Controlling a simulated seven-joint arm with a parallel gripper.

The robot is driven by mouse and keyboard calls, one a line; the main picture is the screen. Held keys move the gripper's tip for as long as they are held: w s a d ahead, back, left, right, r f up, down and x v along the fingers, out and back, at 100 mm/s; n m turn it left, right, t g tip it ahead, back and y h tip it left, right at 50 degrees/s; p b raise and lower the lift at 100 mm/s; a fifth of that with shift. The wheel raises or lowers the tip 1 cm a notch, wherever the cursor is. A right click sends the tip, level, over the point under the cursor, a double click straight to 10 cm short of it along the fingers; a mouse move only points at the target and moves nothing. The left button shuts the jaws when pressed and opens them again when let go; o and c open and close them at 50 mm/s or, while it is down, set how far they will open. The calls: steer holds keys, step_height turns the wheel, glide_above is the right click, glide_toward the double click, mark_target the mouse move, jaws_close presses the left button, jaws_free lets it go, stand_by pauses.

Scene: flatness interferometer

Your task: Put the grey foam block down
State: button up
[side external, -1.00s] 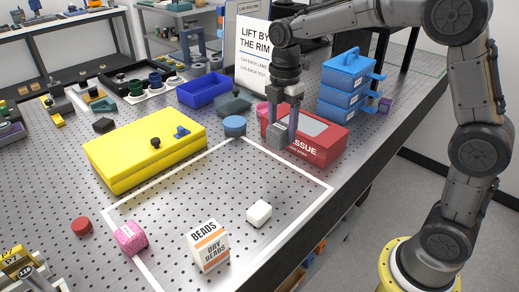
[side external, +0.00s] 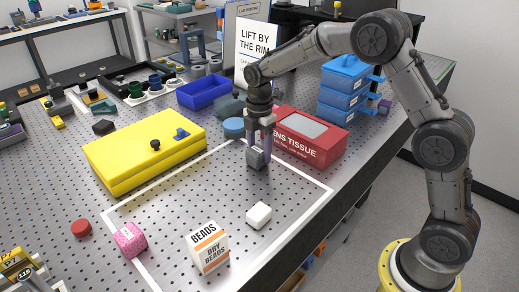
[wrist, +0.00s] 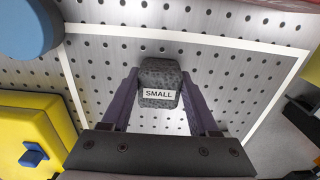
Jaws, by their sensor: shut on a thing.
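The grey foam block (wrist: 160,78) is speckled dark grey with a white label reading "SMALL" in the wrist view. My gripper (wrist: 160,100) is shut on it, one finger on each side. In the side external view my gripper (side external: 258,160) points down with the grey foam block (side external: 255,157) between its fingers. The block is over the far part of the white-outlined area (side external: 300,173) on the perforated metal table. I cannot tell whether its underside touches the table.
A red lens tissue box (side external: 310,145) stands just right of my gripper. A blue round piece (side external: 233,128) and a yellow case (side external: 140,155) lie to the left. A white block (side external: 259,215), a beads box (side external: 209,248) and a pink block (side external: 130,240) are nearer.

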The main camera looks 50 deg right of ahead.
mark_target(259, 148)
steer(key=shift+f, duration=0.1)
steer(key=o, duration=1.3)
step_height(259, 148, up, 12)
steer(key=f, duration=0.1)
steer(key=s+r+m+t, duration=0.1)
steer(key=s+r+m, duration=0.3)
steer(key=s+r, duration=0.25)
steer(key=s+f+m+t, duration=0.2)
steer(key=s+m, duration=0.5)
steer(key=s, duration=0.5)
steer(key=s+f+m+t, duration=0.2)
steer(key=s+m, duration=0.5)
steer(key=s, duration=0.5)
steer(key=shift+s+t, duration=0.3)
